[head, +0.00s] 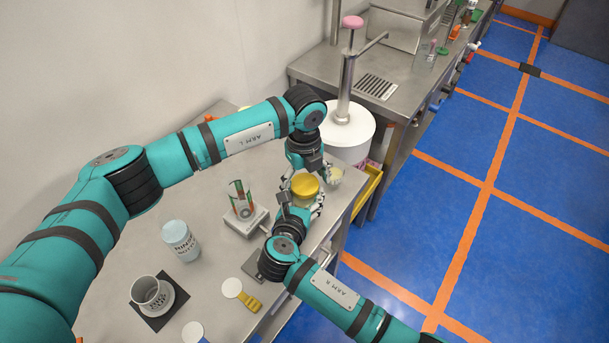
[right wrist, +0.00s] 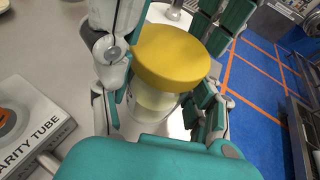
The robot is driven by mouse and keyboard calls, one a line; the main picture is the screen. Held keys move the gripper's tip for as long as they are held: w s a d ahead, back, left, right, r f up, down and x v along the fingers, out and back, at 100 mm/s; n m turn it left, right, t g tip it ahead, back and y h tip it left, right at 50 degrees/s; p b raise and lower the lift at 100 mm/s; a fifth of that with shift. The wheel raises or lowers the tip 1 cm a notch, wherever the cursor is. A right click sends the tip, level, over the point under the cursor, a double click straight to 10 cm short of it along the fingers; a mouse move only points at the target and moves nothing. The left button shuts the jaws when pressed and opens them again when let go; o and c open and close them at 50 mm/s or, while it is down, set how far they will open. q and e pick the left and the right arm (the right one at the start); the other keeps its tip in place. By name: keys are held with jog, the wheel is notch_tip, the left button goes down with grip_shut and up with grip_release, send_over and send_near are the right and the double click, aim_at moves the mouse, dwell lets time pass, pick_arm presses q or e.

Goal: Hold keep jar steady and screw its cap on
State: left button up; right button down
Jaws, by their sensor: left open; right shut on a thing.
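The keep jar (right wrist: 153,101) is a clear jar with pale contents, upright in the right wrist view. Its yellow cap (right wrist: 172,56) sits on top of it; the cap also shows in the head view (head: 305,186). I cannot tell how tightly the cap is screwed. My right gripper (right wrist: 160,108) is shut on the jar, its fingers on both sides below the cap. My left gripper (head: 307,174) is open, coming from the far side close to the cap; its fingers show beside the cap in the right wrist view. The jar body is mostly hidden in the head view.
The bench's right edge is close.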

pick_arm(q)
jog(key=c, duration=1.2)
jog(key=m, duration=0.3)
jog(key=shift+c, duration=0.3)
jog(key=o, duration=1.3)
jog(key=shift+c, duration=0.2)
jog(key=shift+r, duration=2.25)
